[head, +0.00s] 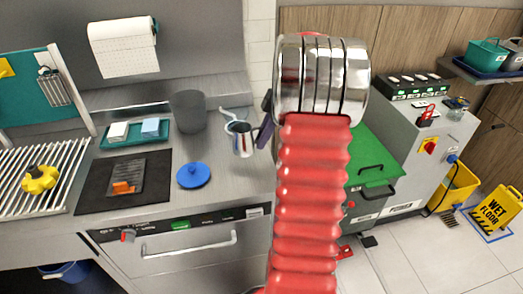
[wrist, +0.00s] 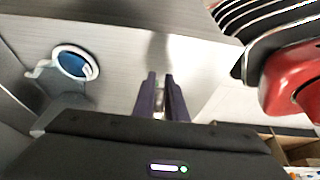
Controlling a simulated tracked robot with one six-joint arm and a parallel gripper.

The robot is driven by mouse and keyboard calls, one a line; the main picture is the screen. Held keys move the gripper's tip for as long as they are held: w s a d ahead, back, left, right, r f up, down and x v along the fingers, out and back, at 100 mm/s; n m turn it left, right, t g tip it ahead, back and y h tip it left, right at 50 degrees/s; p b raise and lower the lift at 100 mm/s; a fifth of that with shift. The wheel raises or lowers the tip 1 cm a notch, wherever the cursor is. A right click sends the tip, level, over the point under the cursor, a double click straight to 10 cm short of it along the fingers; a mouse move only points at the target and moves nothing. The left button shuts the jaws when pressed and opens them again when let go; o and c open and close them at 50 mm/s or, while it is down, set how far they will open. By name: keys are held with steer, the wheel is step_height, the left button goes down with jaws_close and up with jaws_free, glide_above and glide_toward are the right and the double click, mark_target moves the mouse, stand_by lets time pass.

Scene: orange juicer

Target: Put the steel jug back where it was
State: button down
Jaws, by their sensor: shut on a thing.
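The shiny steel jug (head: 241,139) is upright over the right end of the steel counter, in the head view. In the wrist view the two fingers (wrist: 162,98) stand close together with a narrow gap. What lies between them is hard to make out there. I cannot tell whether the jug's base touches the counter.
A grey cup (head: 188,111) stands left of the jug. A blue lid (head: 193,175) and a dark mat (head: 94,196) lie on the counter (head: 228,186). A teal tray (head: 112,143) sits behind. Counter front is clear near the jug.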

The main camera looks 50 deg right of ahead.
steer(key=shift+f, duration=2.5)
steer(key=c, duration=1.8)
jaws_free()
steer(key=v, duration=1.2)
